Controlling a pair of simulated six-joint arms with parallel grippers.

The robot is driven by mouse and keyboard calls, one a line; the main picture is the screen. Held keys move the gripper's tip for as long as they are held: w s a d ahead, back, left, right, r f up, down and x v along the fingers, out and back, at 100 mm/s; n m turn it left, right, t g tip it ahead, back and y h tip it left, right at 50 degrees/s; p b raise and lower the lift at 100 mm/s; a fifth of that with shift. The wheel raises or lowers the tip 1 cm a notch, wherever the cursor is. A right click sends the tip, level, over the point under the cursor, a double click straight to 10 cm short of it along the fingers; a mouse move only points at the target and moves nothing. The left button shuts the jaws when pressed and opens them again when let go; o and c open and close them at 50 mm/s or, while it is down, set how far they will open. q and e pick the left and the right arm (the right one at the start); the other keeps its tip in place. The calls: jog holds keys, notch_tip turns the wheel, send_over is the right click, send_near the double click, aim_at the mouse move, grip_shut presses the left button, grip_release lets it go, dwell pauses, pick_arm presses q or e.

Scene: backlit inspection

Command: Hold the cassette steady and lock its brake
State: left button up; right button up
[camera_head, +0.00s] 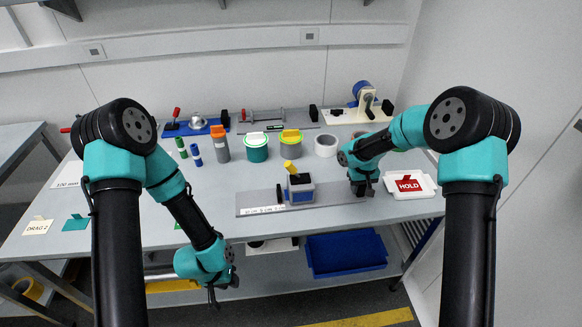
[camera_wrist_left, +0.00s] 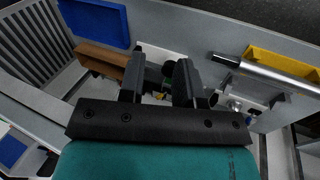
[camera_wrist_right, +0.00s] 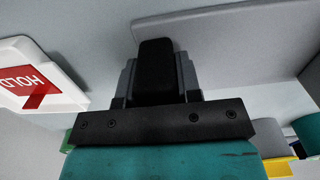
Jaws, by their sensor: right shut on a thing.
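The cassette (camera_head: 300,190), a grey-blue block with a yellow lever (camera_head: 290,167) tilted up on top, sits on a long grey plate (camera_head: 335,196) near the table's front edge. A label strip lies along the plate's front. My right gripper (camera_head: 362,190) is at the plate's right end, apart from the cassette. In the right wrist view it is shut on a black upright block (camera_wrist_right: 155,70), which it mostly hides in the head view. My left gripper (camera_head: 212,298) hangs in front of the table, below its edge. In the left wrist view its fingers (camera_wrist_left: 160,80) are apart, with nothing held between them.
A white tray with a red HOLD card (camera_head: 408,185) lies right of my right gripper. Several tape rolls and canisters (camera_head: 257,148) stand behind the plate, with fixtures (camera_head: 196,126) along the back. A blue bin (camera_head: 345,253) is on the lower shelf. The table's left front is mostly clear.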

pick_arm(q)
jog(key=o, duration=0.4)
jog(key=w+d+r+m, duration=0.2)
jog(key=d+r, duration=0.1)
jog(key=w+d+r+m, duration=0.1)
jog(key=w+d, duration=0.1)
jog(key=shift+d+r+h, duration=0.2)
jog(key=shift+r+h, duration=0.1)
jog(key=shift+r, duration=0.05)
jog(key=shift+c, duration=0.2)
jog(key=w+d+r+m, duration=0.6)
jog(key=d+r+m, duration=0.2)
jog(key=d+r, duration=0.4)
jog(key=w+d+r+m+g+y, duration=0.1)
jog(key=w+r+y, duration=0.3)
jog(key=w+r, duration=0.5)
jog(key=w+d+r+m+g+y, duration=0.2)
jog(key=w+d+r+m+y, duration=0.1)
jog(key=w+r, duration=0.7)
jog(key=shift+w+d+r+g+y, duration=0.2)
jog(key=shift+g+y, duration=0.1)
jog(key=shift+y, duration=0.4)
jog(key=shift+f, duration=0.15)
